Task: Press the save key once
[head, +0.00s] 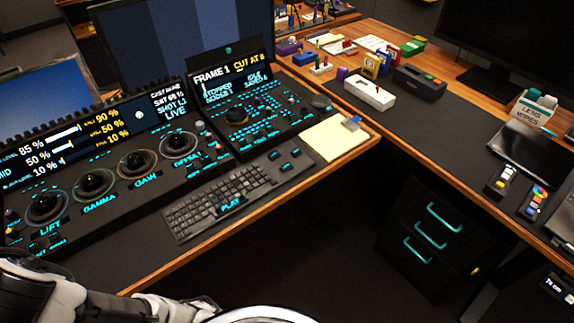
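The trackball panel (110,202) spans the left of the desk, with several dark trackballs; labels under them include LIFT, GAMMA and GAIN. To its right stands a second control panel (262,118) with many small teal-marked keys and a dial. Its screen (231,84) reads FRAME 1, STOPPED and IDLE, with a line that seems to begin SAVES. A keyboard (222,200) lies in front, with a glowing PLAY label. I cannot tell which key is save; the key labels are too small. My white and grey arm shows at the lower left. My gripper is not in view.
A notepad (334,139) lies right of the keyboard. A white tray (369,95), a black device (419,82) and small boxes stand on the right desk. Dark drawers (430,235) with teal handles stand below it. The desk's wooden front edge (265,219) runs diagonally.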

